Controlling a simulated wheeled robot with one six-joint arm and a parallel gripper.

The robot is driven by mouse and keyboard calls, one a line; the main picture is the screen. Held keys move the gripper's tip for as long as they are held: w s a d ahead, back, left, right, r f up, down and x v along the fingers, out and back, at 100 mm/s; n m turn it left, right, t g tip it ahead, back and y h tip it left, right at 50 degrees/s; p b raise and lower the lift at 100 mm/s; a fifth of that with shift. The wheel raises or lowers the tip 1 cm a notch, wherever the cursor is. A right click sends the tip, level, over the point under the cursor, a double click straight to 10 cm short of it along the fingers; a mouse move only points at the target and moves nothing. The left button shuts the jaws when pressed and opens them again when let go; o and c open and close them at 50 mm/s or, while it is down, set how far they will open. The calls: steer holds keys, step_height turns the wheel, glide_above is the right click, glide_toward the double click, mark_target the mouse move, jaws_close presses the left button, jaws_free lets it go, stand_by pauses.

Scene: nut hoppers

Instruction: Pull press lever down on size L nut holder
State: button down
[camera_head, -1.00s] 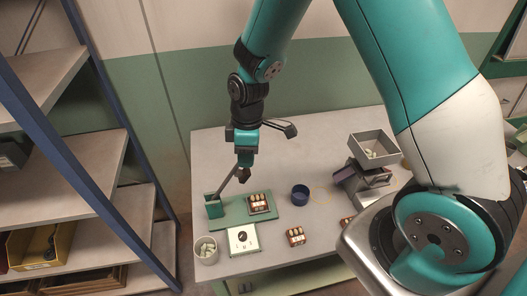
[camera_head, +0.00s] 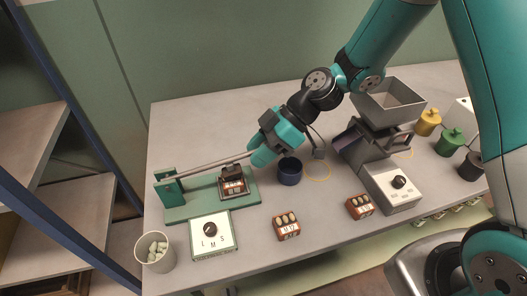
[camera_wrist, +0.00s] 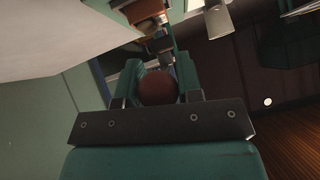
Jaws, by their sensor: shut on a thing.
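The press (camera_head: 205,203) has a green base and a green post at its left end. Its long grey lever (camera_head: 215,162) runs from the post to my gripper (camera_head: 262,155), nearly level in the picture. In the wrist view my gripper (camera_wrist: 158,95) is shut on the lever's round red-brown knob (camera_wrist: 158,88), one finger on each side. A nut holder (camera_head: 233,188) sits on the press base, below the lever, with a dark part over its top. Its nuts and size mark are mostly hidden.
A white dial box (camera_head: 213,238) marked L, M, S stands in front of the press, beside a cup of pale pieces (camera_head: 156,250).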

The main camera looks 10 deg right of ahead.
steer(key=shift+f+b, duration=1)
steer(key=shift+f, duration=0.45)
steer(key=c, duration=0.9)
jaws_free()
steer(key=shift+d, duration=0.1)
steer(key=v, duration=1.2)
